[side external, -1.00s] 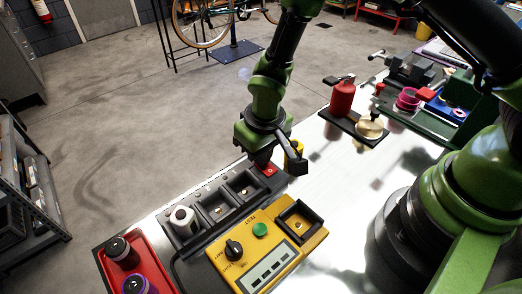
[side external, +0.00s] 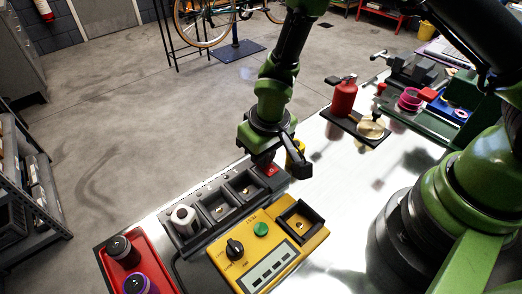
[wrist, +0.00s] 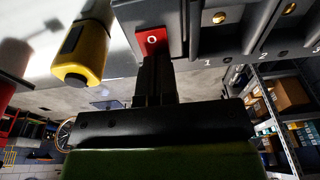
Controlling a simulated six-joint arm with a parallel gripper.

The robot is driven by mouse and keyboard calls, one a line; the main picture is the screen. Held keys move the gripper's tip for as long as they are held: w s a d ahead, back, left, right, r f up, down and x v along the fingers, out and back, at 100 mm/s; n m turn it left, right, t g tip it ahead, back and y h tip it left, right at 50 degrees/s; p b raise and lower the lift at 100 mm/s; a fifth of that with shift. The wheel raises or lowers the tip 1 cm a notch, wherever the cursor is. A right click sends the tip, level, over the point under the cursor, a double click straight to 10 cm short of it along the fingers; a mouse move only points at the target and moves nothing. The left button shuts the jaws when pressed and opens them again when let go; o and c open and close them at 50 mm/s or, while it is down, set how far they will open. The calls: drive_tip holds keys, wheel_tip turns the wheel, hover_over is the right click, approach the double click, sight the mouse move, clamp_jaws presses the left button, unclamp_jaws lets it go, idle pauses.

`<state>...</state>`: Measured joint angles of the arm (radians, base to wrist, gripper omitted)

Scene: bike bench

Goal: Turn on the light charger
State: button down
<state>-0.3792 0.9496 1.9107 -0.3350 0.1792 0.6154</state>
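The light charger (side external: 205,240) is a dark block with a row of bays; a white and black light (side external: 184,218) stands in its left-hand bay. At its far right end is a red switch (side external: 269,170), and the wrist view shows the red switch marked with a white O (wrist: 150,40). My gripper (side external: 264,160) points down at this switch. In the wrist view its dark fingers (wrist: 155,62) are together, with nothing seen between them, and their tips are at the switch's near edge. I cannot tell whether they touch it.
A yellow tester (side external: 262,248) with a green button and black knob lies beside the charger. A yellow object (side external: 295,152) stands close to my gripper, and it also shows in the wrist view (wrist: 82,52). A red tray (side external: 145,262) holds two jars.

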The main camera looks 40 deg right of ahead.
drive_tip(key=shift+s+d+f, duration=0.15)
drive_tip(key=shift+s+f, duration=0.1)
drive_tip(key=shift+s, duration=0.2)
wheel_tip(320, 180, up, 14)
drive_tip(key=shift+s+r, duration=0.25)
drive_tip(key=shift+s, duration=0.2)
drive_tip(key=shift+w, duration=0.1)
drive_tip(key=shift+w, duration=0.15)
